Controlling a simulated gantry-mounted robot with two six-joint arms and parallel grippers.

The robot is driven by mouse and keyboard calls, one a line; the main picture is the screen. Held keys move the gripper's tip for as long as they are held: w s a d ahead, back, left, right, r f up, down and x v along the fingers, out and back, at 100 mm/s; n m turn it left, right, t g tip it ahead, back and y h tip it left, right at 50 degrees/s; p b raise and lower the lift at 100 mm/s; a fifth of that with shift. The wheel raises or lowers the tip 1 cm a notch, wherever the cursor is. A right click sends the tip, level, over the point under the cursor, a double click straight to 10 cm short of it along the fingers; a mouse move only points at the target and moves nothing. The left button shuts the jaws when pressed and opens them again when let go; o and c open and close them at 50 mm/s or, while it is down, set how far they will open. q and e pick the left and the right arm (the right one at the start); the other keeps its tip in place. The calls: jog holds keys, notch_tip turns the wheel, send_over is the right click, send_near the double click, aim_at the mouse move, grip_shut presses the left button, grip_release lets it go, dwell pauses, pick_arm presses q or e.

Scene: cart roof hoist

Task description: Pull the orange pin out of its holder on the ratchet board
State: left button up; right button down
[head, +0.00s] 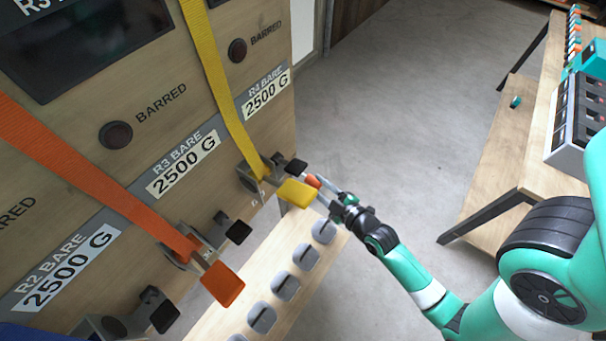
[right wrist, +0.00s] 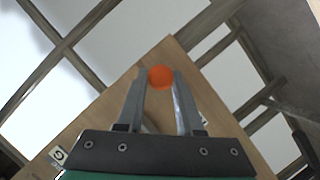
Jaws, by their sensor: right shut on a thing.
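The orange pin (head: 312,181) shows as a small orange end beside the yellow ratchet handle (head: 295,193), at the board's right edge. My right gripper (head: 322,188) is shut on it, coming in from the lower right. In the right wrist view the pin's round orange end (right wrist: 161,76) sits between the two fingertips (right wrist: 160,88). The pin's shaft and its holder are mostly hidden, so I cannot tell whether it is still seated. The wooden ratchet board (head: 75,190) fills the left of the head view. My left gripper is not in view.
An orange strap (head: 90,165) and a yellow strap (head: 218,75) run down to ratchets; the orange handle (head: 222,284) juts out. Below is a wooden shelf (head: 240,300) with several grey slotted discs (head: 305,257). Open floor (head: 410,110) lies to the right, before a wooden bench (head: 490,165).

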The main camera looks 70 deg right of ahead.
jog(key=shift+s+a+b, duration=0.2)
jog(key=shift+s+b, duration=0.3)
jog(key=shift+s, duration=0.25)
jog(key=shift+s+a+b, duration=0.15)
jog(key=shift+s+b, duration=0.35)
jog(key=shift+s, duration=0.2)
